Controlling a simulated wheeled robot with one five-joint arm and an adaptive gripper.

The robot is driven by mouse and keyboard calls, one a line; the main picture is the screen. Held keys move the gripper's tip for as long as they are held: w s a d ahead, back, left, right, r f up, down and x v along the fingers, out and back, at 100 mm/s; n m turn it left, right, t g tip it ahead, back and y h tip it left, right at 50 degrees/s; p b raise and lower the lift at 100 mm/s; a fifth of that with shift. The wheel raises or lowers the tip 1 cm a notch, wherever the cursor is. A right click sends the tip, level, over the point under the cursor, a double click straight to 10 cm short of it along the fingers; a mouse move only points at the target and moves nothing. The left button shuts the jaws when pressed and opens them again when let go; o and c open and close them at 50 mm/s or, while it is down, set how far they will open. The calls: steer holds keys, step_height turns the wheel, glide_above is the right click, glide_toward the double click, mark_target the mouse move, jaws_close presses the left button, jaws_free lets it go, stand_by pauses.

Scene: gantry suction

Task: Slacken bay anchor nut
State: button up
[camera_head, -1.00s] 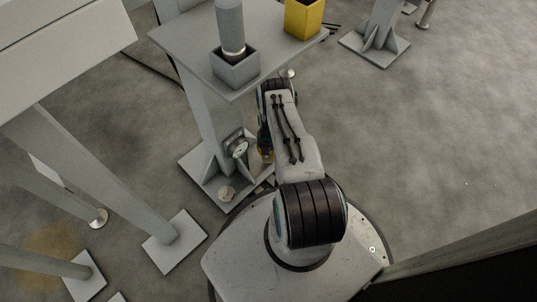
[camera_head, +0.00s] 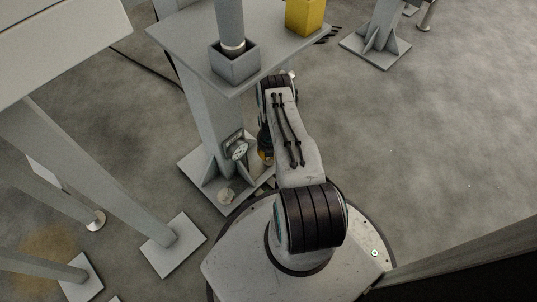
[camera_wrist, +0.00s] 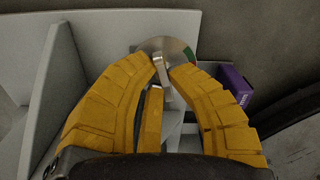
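A round metal disc with a green sector (camera_wrist: 172,46) lies beyond my fingertips in the wrist view. A grey bar (camera_wrist: 162,78) shows in front of it. My gripper (camera_wrist: 163,70) has yellow fingers that curve in on either side of this bar with a narrow gap; I cannot tell whether they touch it. A third yellow finger shows below. No separate nut can be made out.
A dial gauge (camera_head: 238,150) is on the post, under a grey table (camera_head: 185,42) bearing a grey cylinder in a square holder (camera_head: 236,68) and a yellow bin (camera_head: 304,18). A purple box (camera_wrist: 235,84) is right of my fingers. A footed leg (camera_head: 172,243) stands left.

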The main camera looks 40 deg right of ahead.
steer(key=o, duration=0.5)
steer(key=shift+s+f, duration=0.2)
steer(key=shift+s, duration=0.4)
steer(key=shift+o, duration=0.2)
steer(key=shift+w+r, duration=0.1)
steer(key=shift+w, duration=0.05)
steer(key=shift+r, duration=0.1)
step_height(320, 180, up, 10)
steer(key=shift+w+r, duration=0.1)
steer(key=shift+r, duration=0.75)
